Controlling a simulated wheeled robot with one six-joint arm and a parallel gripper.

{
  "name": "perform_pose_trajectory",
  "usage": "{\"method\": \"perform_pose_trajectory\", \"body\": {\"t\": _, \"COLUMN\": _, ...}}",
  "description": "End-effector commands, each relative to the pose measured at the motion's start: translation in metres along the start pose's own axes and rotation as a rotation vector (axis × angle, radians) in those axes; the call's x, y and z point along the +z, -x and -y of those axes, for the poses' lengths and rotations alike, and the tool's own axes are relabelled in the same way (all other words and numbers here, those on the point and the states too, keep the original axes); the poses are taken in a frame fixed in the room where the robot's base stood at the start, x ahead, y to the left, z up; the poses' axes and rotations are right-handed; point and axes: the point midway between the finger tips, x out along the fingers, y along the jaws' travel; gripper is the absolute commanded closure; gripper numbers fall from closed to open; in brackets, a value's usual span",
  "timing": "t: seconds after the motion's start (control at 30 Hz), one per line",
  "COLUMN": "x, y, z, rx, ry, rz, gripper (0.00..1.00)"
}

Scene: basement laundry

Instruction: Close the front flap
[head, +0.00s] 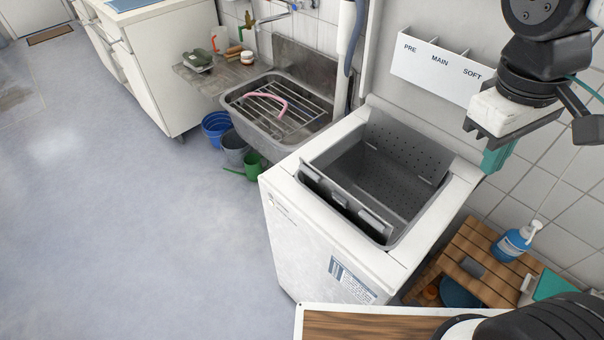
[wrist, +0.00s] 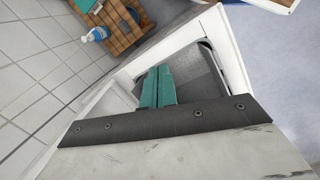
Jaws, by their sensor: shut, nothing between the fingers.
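The white top-loading washer (head: 325,240) stands in the middle of the head view with its top opening uncovered. The front flap (head: 345,205) is a grey strip with raised catches, standing open along the front edge of the opening. The perforated grey back flap (head: 408,145) stands open at the rear. The grey drum inside is visible between them. My gripper (head: 497,155) is above and right of the washer's rear right corner, apart from both flaps. Its teal fingers (wrist: 157,88) are together and empty. In the wrist view they cover part of the opening, and I cannot tell the flaps apart there.
A wooden slatted stand (head: 480,250) with a blue soap bottle (head: 514,243) is right of the washer. A white three-slot holder (head: 436,64) is on the wall behind. A metal sink (head: 280,105) stands to the left. The floor (head: 140,220) in front is clear.

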Motion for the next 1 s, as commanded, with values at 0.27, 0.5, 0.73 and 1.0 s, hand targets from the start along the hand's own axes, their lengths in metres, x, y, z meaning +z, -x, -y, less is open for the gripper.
{"method": "perform_pose_trajectory", "body": {"t": 0.27, "x": -0.086, "y": -0.01, "z": 0.054, "rx": 0.214, "ry": 0.579, "rz": 0.161, "gripper": 1.0}}
{"method": "perform_pose_trajectory", "body": {"t": 0.5, "x": -0.148, "y": -0.029, "z": 0.142, "rx": 0.44, "ry": 1.062, "rz": 0.276, "gripper": 1.0}}
{"method": "perform_pose_trajectory", "body": {"t": 0.73, "x": -0.179, "y": -0.058, "z": 0.251, "rx": 0.684, "ry": 1.481, "rz": 0.368, "gripper": 1.0}}
{"method": "perform_pose_trajectory", "body": {"t": 1.0, "x": -0.181, "y": -0.083, "z": 0.329, "rx": 0.867, "ry": 1.736, "rz": 0.423, "gripper": 1.0}}
